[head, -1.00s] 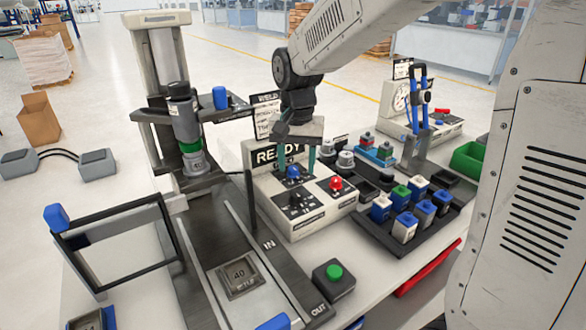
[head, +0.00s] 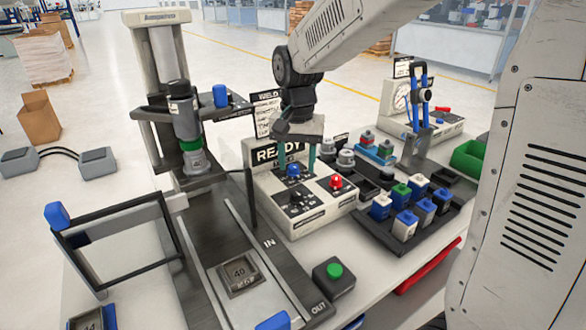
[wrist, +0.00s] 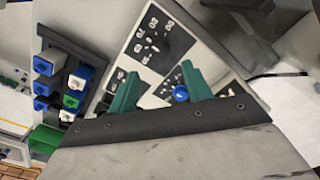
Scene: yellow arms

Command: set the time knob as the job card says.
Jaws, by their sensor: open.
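The control box (head: 318,212) has a blue knob (head: 293,170), a red knob (head: 336,182) and a dark knob (head: 296,196) on dial plates. Their labels are too small to read, so I cannot tell which sets the time. My gripper (head: 296,157) is open, with its teal fingers pointing down above the blue knob's side of the box. In the wrist view, a blue knob (wrist: 180,93) shows close to the right finger, and the gripper (wrist: 160,88) holds nothing. The job card (head: 264,112), headed WELD, stands behind the box; its small lines are unreadable.
A READY sign (head: 278,152) stands at the box's back. A dark tray (head: 415,215) of blue, white and green-topped blocks is to the right. A green button (head: 335,271) is in front. A press column (head: 188,135) rises at left, with a block marked 40 (head: 239,272) on the track.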

